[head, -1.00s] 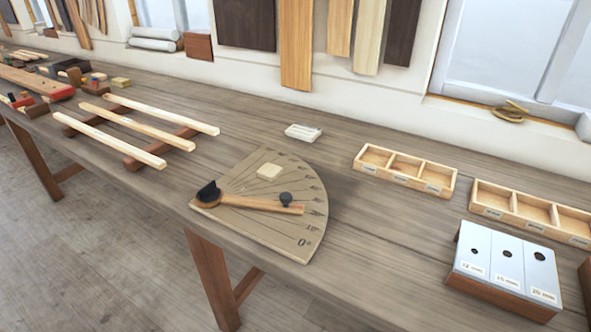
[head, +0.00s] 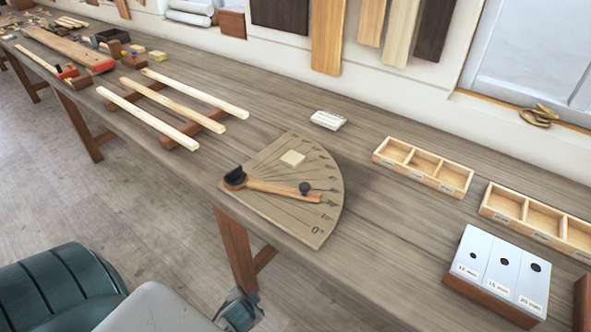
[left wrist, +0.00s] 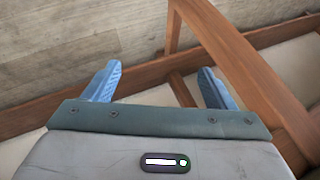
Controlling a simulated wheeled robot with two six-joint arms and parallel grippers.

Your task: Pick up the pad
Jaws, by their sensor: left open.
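The board is marked with lines and numbers and bears a wooden pointer arm (head: 275,187) with a dark pivot and a dark knob. My left gripper (head: 240,310) is low at the bottom of the head view, in front of the bench and well away from the pad. In the left wrist view its two blue fingers (left wrist: 158,84) are wide apart with nothing between them. My right gripper is not in view.
A small white block (head: 328,120) lies behind the board. Wooden compartment trays (head: 422,168) and a white-topped block with holes (head: 500,268) stand to the right. Pale strips (head: 170,103) rest on crosspieces to the left. The bench front edge and legs (head: 236,248) lie near my left gripper.

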